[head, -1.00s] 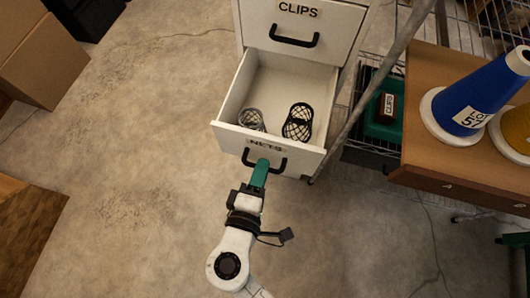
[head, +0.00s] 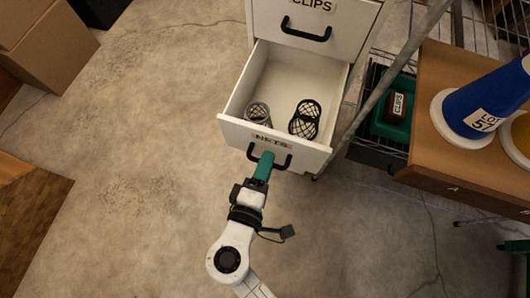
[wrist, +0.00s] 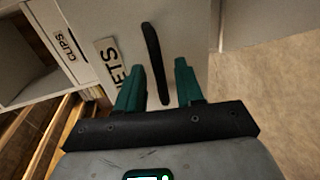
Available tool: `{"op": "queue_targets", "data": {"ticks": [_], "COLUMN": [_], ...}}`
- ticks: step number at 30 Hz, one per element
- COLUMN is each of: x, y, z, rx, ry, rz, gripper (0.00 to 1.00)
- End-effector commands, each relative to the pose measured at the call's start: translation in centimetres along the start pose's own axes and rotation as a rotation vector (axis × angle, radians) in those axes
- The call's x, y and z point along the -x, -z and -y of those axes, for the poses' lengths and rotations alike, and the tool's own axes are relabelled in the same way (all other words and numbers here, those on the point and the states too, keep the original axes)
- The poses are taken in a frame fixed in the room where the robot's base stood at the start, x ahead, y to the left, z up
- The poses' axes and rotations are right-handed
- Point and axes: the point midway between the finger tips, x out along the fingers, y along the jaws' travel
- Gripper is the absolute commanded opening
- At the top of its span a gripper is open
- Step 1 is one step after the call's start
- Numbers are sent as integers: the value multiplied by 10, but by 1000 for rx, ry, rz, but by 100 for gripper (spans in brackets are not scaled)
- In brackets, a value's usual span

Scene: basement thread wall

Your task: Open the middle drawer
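The white cabinet has a drawer labelled NETS (head: 330,152) pulled well out, below a shut drawer labelled CLIPS (head: 345,28). I cannot see whether another drawer lies under it. The NETS drawer has a black bar handle (head: 284,161), which also shows in the wrist view (wrist: 154,60). My gripper (head: 264,160) is at this handle. In the wrist view its green fingers (wrist: 160,85) stand apart on either side of the bar, with gaps visible. Two mesh rolls, one grey (head: 258,113) and one black (head: 305,119), lie in the drawer.
A wooden table (head: 435,75) with a blue cone (head: 485,105) stands at the right. A wire rack with a green bin (head: 393,128) and a slanted grey pole (head: 398,62) are beside the cabinet. Cardboard boxes (head: 60,50) are at the left. The concrete floor between is clear.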

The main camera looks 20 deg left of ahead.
Motion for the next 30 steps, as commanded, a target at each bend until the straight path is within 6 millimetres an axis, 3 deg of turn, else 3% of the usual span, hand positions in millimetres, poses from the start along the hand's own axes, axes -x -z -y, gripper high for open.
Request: {"op": "queue_targets", "data": {"ticks": [5, 18, 24, 30], "x": [16, 93, 107, 108], "y": [0, 0, 0, 0], "z": [2, 2, 1, 0], "rx": [1, 0, 0, 1], "ry": [1, 1, 1, 1], "rz": [-2, -2, -1, 0], "gripper": [37, 37, 37, 37]}}
